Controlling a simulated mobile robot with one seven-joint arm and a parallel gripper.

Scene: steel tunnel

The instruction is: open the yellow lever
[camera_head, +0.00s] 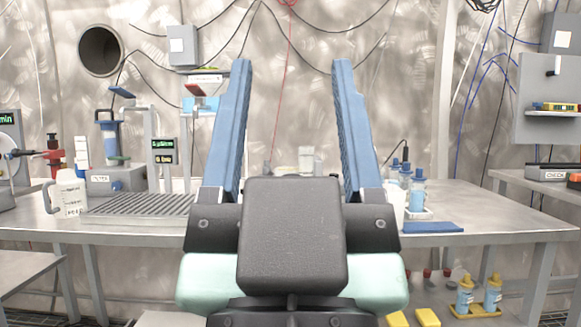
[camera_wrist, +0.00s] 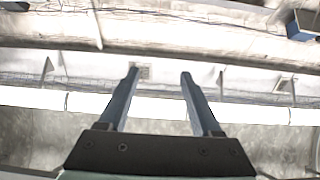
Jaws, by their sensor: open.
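My gripper (camera_head: 292,62) stands upright in the middle of the head view, its two blue fingers wide apart with nothing between them. In the wrist view my gripper (camera_wrist: 160,73) is also open and empty, facing pale walls and beams. I cannot single out a yellow lever for certain. A small yellow part (camera_head: 555,106) shows on the grey wall panel (camera_head: 535,128) at the far right, too small to tell what it is. A thin yellowish strip (camera_head: 211,69) shows above a red-and-white device left of my gripper. My gripper touches neither.
A long steel table (camera_head: 470,205) spans the view behind my gripper. On its left stand a white jug (camera_head: 70,196), a ribbed tray (camera_head: 140,206) and lab devices. Yellow blocks (camera_head: 428,317) lie low in front.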

